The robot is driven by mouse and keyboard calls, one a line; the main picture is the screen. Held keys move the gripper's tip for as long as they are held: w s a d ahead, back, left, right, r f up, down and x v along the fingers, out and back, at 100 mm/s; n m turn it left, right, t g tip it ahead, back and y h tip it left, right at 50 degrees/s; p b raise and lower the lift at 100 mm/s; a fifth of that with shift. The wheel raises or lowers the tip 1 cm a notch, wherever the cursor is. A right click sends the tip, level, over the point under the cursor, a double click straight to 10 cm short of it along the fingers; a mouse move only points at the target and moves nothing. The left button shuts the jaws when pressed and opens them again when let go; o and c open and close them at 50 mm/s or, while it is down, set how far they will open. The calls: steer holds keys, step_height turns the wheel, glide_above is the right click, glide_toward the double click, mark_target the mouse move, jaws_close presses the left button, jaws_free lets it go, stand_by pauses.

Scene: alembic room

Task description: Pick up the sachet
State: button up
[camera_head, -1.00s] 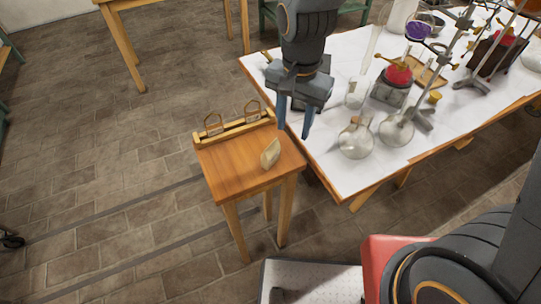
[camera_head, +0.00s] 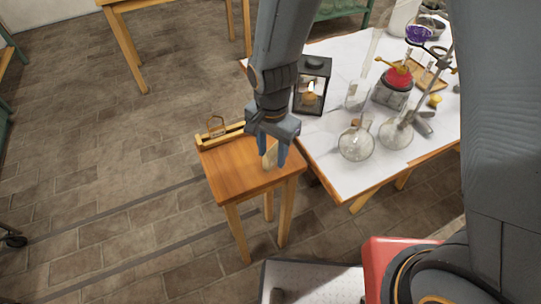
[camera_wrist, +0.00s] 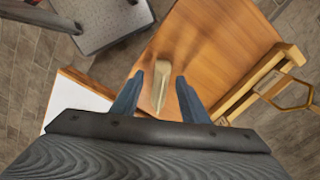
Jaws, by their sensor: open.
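The sachet (camera_head: 270,153) is a small beige packet standing upright on the small wooden table (camera_head: 228,176). In the wrist view the sachet (camera_wrist: 161,84) shows edge-on between the two blue fingers of my gripper (camera_wrist: 160,90). There is a gap on each side of it, wider on the right. In the head view my gripper (camera_head: 268,152) points down over the table's right part, with its fingers around the sachet and partly hiding it. My gripper is open and holds nothing.
A wooden rack (camera_head: 221,134) with a small wire frame stands along the small table's back edge. The white-topped table (camera_head: 330,155) is close on the right, with a lantern (camera_head: 312,85), round flasks (camera_head: 356,142) and stands. The small table's left and front are clear.

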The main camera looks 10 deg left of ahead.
steer(key=shift+f, duration=0.3)
jaws_close()
steer(key=shift+r, duration=0.1)
